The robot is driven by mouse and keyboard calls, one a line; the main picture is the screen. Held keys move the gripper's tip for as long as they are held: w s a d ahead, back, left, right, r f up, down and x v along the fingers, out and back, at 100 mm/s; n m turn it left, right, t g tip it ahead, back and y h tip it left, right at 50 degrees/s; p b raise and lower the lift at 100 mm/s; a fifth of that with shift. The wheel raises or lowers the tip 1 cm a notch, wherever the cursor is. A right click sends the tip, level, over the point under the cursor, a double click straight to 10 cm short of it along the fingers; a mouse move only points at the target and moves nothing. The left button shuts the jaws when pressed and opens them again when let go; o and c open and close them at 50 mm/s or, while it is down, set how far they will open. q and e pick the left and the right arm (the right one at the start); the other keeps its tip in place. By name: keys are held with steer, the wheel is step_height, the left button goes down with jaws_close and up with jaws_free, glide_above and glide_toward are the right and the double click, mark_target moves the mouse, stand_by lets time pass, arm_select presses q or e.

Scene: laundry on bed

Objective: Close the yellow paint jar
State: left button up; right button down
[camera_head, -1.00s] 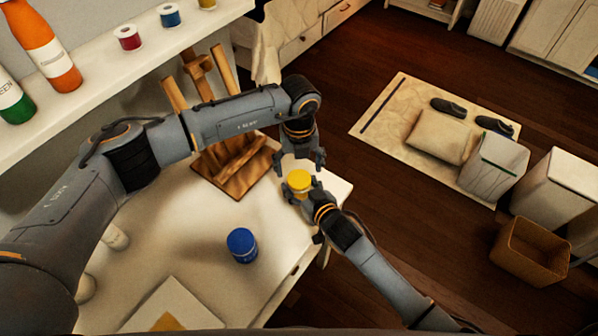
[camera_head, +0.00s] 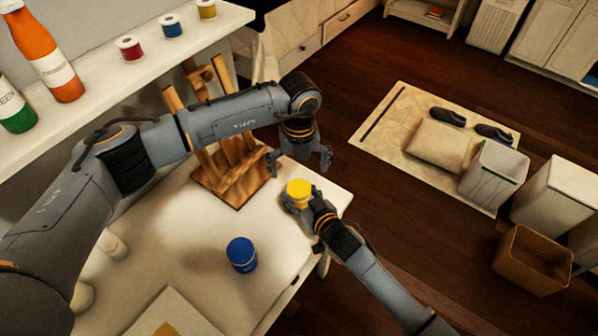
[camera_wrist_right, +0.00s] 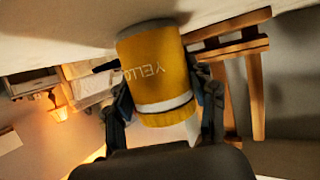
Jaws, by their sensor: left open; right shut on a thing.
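The yellow paint jar (camera_head: 299,190) stands near the right end of the white table. In the right wrist view the jar (camera_wrist_right: 153,65) appears inverted, with its lettered yellow side, a white band and the yellow lid (camera_wrist_right: 162,115) on it. How tightly the lid sits cannot be told. My right gripper (camera_head: 300,203) is shut around the jar, with a finger on either side in the right wrist view (camera_wrist_right: 163,98). My left gripper (camera_head: 299,160) is open and empty, above and apart from the lid.
A blue jar (camera_head: 242,254) stands on the white table (camera_head: 190,235). A wooden easel (camera_head: 235,170) stands behind, close to my left arm. A shelf (camera_head: 100,80) with bottles and small spools runs along the upper left. The table's right edge is close to the yellow jar.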

arm_select(q)
step_height(320, 180, up, 10)
stand_by(0.3)
steer(key=shift+r, duration=0.1)
arm_select(e)
steer(key=shift+c, duration=1.8)
jaws_free()
steer(key=shift+s, duration=0.1)
steer(key=v, duration=1.2)
